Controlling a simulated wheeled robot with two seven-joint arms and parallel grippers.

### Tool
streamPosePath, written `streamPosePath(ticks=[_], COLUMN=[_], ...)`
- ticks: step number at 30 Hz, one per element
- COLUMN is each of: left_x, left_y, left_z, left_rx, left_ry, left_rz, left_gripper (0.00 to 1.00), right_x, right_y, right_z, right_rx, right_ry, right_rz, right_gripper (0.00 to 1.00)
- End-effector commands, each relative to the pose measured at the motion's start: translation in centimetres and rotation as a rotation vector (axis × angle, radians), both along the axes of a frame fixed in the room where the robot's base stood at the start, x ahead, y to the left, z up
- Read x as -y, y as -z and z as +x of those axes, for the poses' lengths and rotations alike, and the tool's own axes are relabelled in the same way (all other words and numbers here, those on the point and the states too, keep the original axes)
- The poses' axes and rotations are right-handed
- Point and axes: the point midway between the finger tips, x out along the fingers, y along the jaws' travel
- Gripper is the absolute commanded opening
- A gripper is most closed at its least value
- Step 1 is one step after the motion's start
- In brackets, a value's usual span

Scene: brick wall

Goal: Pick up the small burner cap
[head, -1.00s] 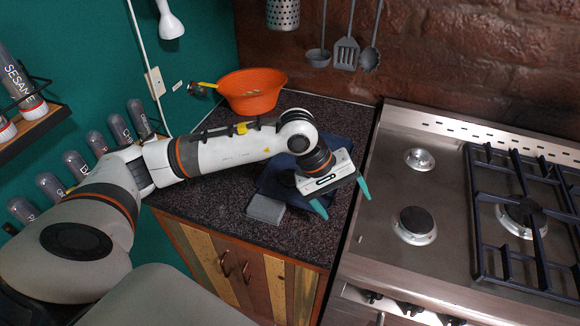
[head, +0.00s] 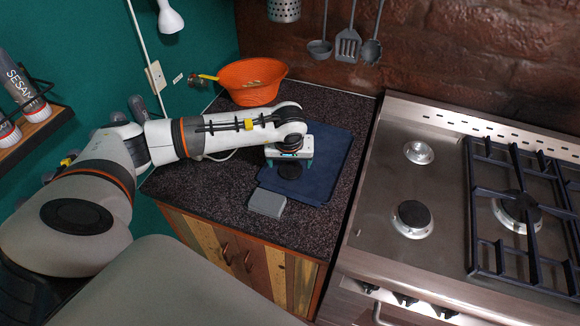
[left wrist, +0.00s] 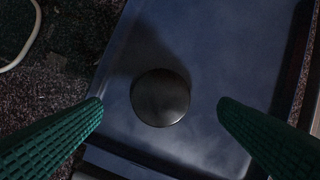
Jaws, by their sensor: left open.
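The small burner cap (head: 290,172) is a black round disc lying on the blue tray (head: 325,165) on the counter. In the left wrist view the cap (left wrist: 160,97) is a dark, smooth disc on the tray's flat inside. My left gripper (head: 290,163) is over the tray, pointing down, with its green fingers apart. In the left wrist view the open fingertips (left wrist: 160,103) stand on either side of the cap, with a gap on each side. I cannot tell the exact height above it. My right gripper is not in view.
A grey block (head: 267,203) lies by the tray's front left corner. An orange bowl (head: 252,82) stands behind my left arm. The stove (head: 375,190) is to the right, with a bare burner (head: 419,152), a capped burner (head: 413,216) and a black grate (head: 482,205).

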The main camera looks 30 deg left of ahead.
Motion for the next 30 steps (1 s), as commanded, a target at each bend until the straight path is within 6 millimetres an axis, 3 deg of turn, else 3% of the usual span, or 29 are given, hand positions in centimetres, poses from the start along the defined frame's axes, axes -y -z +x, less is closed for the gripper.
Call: streamPosePath(ticks=[2,7,15,24,30], left_x=[0.0,-0.3,-0.4,-0.4,-0.4], left_y=[0.9,3.0,3.3,3.3,3.2], left_z=[0.1,0.7,0.8,0.8,0.8], left_rx=[-0.005,-0.002,-0.001,0.001,0.001], left_ry=[-0.002,-0.001,-0.001,-0.001,-0.001], left_rz=[-0.001,-0.001,-0.001,-0.001,-0.001], left_gripper=[0.83,0.83,0.83,0.36,0.35], right_x=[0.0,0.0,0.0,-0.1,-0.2], right_y=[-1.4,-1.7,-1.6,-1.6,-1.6], right_z=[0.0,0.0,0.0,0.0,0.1], right_rx=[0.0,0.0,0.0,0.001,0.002], right_ry=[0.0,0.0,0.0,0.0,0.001], right_rz=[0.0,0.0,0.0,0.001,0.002], right_gripper=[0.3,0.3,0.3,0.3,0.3])
